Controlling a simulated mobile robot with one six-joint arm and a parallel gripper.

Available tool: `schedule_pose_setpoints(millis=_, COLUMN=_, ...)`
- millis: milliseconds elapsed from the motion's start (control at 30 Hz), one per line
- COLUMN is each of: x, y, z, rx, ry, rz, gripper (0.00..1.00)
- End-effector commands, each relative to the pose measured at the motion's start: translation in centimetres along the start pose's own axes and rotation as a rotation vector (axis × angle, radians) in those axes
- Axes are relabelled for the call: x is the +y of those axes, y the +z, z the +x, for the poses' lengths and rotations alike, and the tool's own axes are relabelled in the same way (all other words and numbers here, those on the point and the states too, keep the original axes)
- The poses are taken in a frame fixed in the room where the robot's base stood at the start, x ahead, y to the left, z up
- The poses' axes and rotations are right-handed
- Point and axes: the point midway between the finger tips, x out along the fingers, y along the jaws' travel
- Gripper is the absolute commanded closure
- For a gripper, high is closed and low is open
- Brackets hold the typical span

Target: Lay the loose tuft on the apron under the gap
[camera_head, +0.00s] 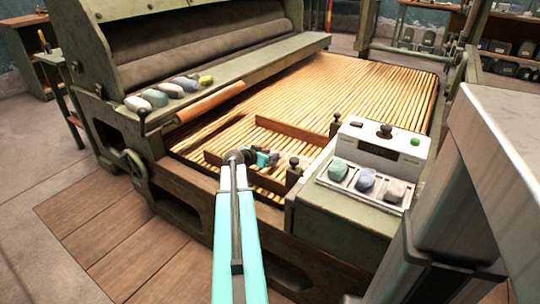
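The slatted wooden apron (345,92) slopes away from the green machine frame. My gripper (266,158), teal and dark, is low over the near part of the apron, between two brown wooden rails. A small grey-mauve lump (275,157) shows at its fingertips. It may be a tuft, but I cannot tell whether it is held or lies on the slats. Several tufts, white, pale green, grey and yellow, lie in a row on the ledge (230,74) below the roller. No gap is clearly distinguishable in that row. The finger opening is too small to read.
Rails (290,130) and dark posts border my gripper. The far apron is clear.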

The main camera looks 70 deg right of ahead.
Motion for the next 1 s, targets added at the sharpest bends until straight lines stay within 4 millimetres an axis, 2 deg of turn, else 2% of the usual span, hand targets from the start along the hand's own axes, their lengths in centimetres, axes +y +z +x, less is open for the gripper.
schedule_pose_setpoints(millis=33, x=0.0, y=0.0, z=0.0, rx=-0.001, ry=0.0, rz=0.0, gripper=0.64)
schedule_pose_setpoints(millis=100, x=0.0, y=0.0, z=0.0, rx=-0.001, ry=0.0, rz=0.0, gripper=0.53)
schedule_pose_setpoints(millis=133, x=0.0, y=0.0, z=0.0, rx=0.0, ry=0.0, rz=0.0, gripper=0.51)
schedule_pose_setpoints(millis=567, x=0.0, y=0.0, z=-0.4, rx=0.0, ry=0.0, rz=0.0, gripper=0.51)
schedule_pose_setpoints(millis=767, x=0.0, y=-0.1, z=-2.0, rx=0.0, ry=-0.001, rz=0.0, gripper=0.51)
schedule_pose_setpoints(millis=1000, x=0.1, y=-0.1, z=-5.0, rx=0.0, ry=-0.001, rz=0.0, gripper=0.51)
